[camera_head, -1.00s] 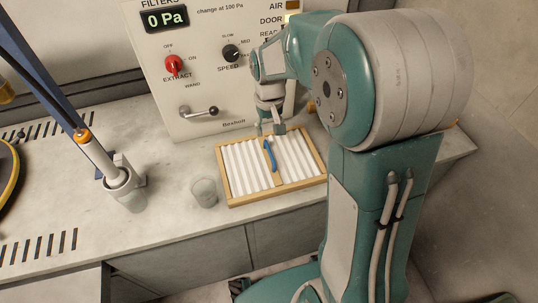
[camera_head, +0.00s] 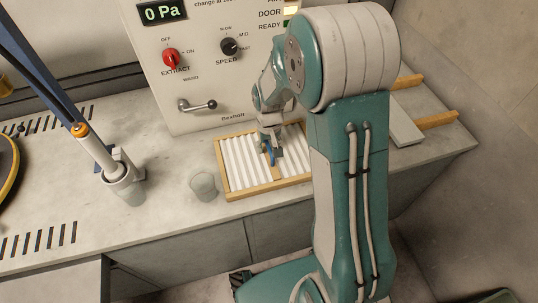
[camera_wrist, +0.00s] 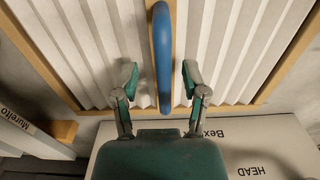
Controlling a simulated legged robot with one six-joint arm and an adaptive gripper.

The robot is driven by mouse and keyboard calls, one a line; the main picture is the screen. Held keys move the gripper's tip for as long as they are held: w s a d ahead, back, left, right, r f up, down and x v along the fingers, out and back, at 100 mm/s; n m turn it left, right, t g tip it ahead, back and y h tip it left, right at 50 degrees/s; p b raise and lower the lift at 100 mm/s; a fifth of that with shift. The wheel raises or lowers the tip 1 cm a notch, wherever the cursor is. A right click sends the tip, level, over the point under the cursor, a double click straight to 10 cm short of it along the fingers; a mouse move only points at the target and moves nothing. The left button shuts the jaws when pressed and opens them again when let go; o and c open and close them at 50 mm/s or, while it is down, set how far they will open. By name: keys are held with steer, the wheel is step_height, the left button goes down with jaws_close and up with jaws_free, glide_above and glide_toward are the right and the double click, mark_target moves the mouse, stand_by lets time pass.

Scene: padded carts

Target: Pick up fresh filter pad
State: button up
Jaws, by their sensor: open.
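The fresh filter pad (camera_head: 242,162) is a white pleated panel in a wooden frame with a blue handle strap across its middle bar. It lies flat on the bench in front of the control panel. My gripper (camera_head: 271,151) is over the pad's middle in the head view and hides part of the blue handle. In the wrist view my gripper (camera_wrist: 160,80) is open, with one finger on each side of the blue handle (camera_wrist: 162,55). The fingers look apart from the handle. How far the fingertips stand above the pleats is hard to tell.
A small clear cup (camera_head: 203,187) stands just left of the pad. A wand in a holder (camera_head: 120,173) is further left. The control panel (camera_head: 205,75), reading 0 Pa, stands behind. A pale board with wooden rails (camera_head: 405,130) lies at the right.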

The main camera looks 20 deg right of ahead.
steer(key=shift+a, duration=0.35)
jaws_close()
